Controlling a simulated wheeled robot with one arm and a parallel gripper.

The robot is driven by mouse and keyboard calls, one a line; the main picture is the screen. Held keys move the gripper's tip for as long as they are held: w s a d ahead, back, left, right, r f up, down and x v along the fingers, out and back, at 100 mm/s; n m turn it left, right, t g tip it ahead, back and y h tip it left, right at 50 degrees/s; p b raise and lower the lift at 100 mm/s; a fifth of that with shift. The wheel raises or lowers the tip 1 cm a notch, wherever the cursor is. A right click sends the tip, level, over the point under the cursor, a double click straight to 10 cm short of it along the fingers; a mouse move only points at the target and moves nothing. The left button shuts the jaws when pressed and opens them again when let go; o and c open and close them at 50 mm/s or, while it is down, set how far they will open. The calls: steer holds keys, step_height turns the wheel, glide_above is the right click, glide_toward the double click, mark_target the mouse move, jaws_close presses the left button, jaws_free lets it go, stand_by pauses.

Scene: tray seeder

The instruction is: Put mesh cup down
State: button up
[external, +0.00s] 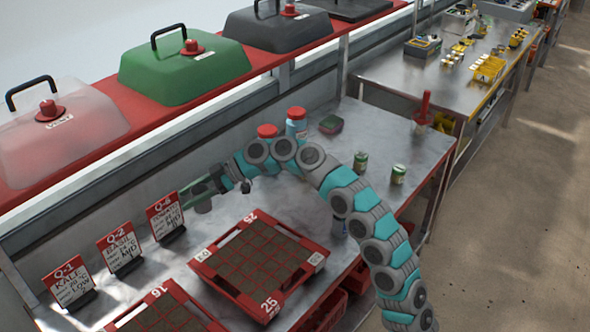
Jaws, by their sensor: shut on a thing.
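My gripper (207,188) is at the left end of my arm, low over the back of the metal table, just right of the Q-6 sign. It is shut on a small grey-green object, the mesh cup (203,206), whose lower part shows beneath the fingers. The fingers hide most of it. I cannot tell whether its bottom touches the table.
Three sign cards, including the Q-6 sign (165,217), stand left of my gripper. A red-framed soil tray (316,262) lies in front. Two green cans (361,162) and red-capped containers (297,123) stand to the right. Bare table (225,222) shows between gripper and tray.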

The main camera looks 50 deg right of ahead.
steer(key=f+b, duration=0.1)
steer(key=f, duration=0.2)
steer(key=f+n+g+b, duration=0.1)
steer(key=f+b, duration=0.1)
steer(key=f, duration=0.2)
steer(key=f+n+y+b, duration=0.1)
steer(key=f, duration=0.3)
steer(key=shift+w+a+f+g+b, duration=0.1)
steer(key=shift+w+a+g+b, duration=0.1)
steer(key=shift+w+g+b, duration=0.15)
steer(key=shift+w+f, duration=0.1)
steer(key=shift+f, duration=0.1)
steer(key=o, duration=1.3)
steer(key=shift+o, duration=0.2)
steer(key=shift+r, duration=0.15)
steer(key=shift+d+r, duration=0.1)
steer(key=shift+r, duration=0.05)
steer(key=v, duration=1.1)
steer(key=shift+d+r+b, duration=0.15)
steer(key=shift+d+b, duration=0.15)
steer(key=shift+d, duration=0.05)
steer(key=shift+g, duration=0.25)
